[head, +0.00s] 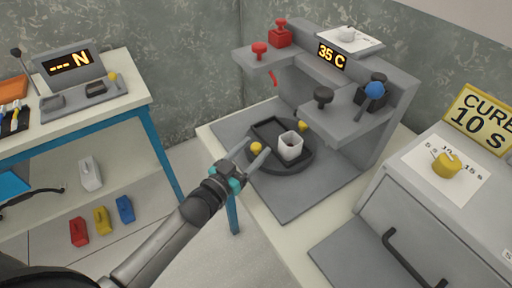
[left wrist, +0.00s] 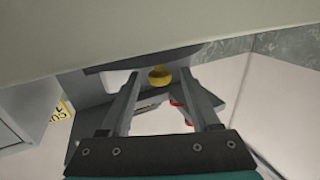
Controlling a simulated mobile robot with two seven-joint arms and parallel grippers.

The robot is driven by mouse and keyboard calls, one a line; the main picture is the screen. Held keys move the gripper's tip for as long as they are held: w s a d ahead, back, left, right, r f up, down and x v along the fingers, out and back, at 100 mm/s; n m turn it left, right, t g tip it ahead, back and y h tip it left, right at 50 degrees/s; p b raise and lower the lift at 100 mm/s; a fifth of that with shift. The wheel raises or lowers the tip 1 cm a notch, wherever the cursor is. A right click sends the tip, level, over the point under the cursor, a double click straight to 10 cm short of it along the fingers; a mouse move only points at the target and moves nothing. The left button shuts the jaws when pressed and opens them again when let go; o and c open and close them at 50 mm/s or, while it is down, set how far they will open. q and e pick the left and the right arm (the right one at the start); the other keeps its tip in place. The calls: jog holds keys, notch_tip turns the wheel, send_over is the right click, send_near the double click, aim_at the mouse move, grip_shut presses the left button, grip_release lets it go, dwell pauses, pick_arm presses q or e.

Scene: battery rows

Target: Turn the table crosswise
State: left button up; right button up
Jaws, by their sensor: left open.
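The round dark turntable (head: 283,170) lies on the grey base plate of the press-like machine. It carries a dark rectangular tray (head: 267,131) with a white square cup (head: 290,146) at its near end. One yellow knob (head: 256,147) is on the rim's left side, and another yellow knob (head: 302,126) is on the far right side. My left gripper (head: 257,149) is open, its fingers pointing at the left knob. In the left wrist view this knob (left wrist: 160,76) shows between the two finger ends, and I cannot tell if they touch it. My right gripper is out of view.
The grey machine frame (head: 390,115) stands behind and right, with red and black knobs, a blue ball lever (head: 374,90) and a "35 C" display. A cure box (head: 440,215) is at the right. A workbench (head: 120,100) is at the left.

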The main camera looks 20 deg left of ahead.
pick_arm(q)
jog(key=shift+x, duration=0.85)
grip_shut()
dwell(0.9)
